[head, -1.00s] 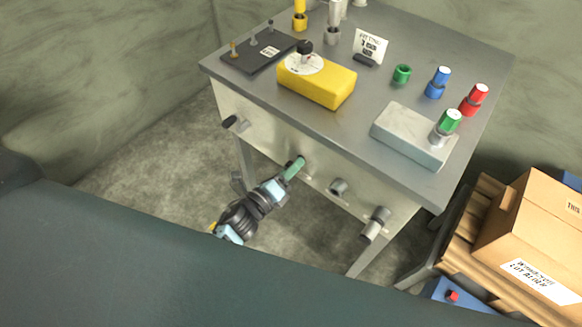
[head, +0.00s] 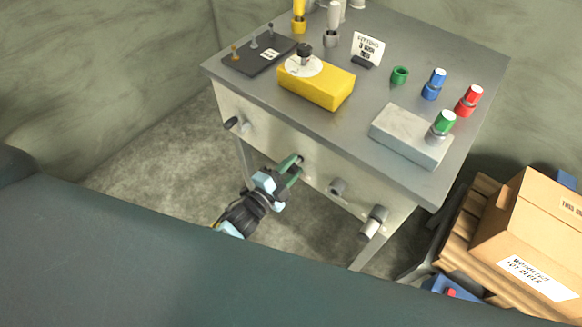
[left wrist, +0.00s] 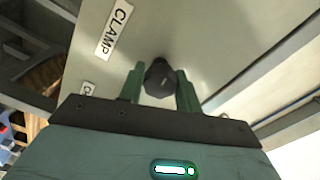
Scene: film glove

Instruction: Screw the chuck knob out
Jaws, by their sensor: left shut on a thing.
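My left gripper (head: 292,168) is at the front panel of the bench, with its two green fingers on either side of a dark knob, taken as the chuck knob (head: 300,159). In the left wrist view the faceted black knob (left wrist: 160,80) sits between the fingers of the left gripper (left wrist: 160,88), which is shut on it. The knob is close to the pale panel; its shaft is hidden. My right gripper is not in view.
Other panel fittings are a dark knob (head: 231,123) at left and grey ones (head: 338,186) and (head: 375,222) at right. The bench top (head: 370,90) overhangs the panel and holds a yellow box (head: 318,86). A cardboard box (head: 525,235) stands at right.

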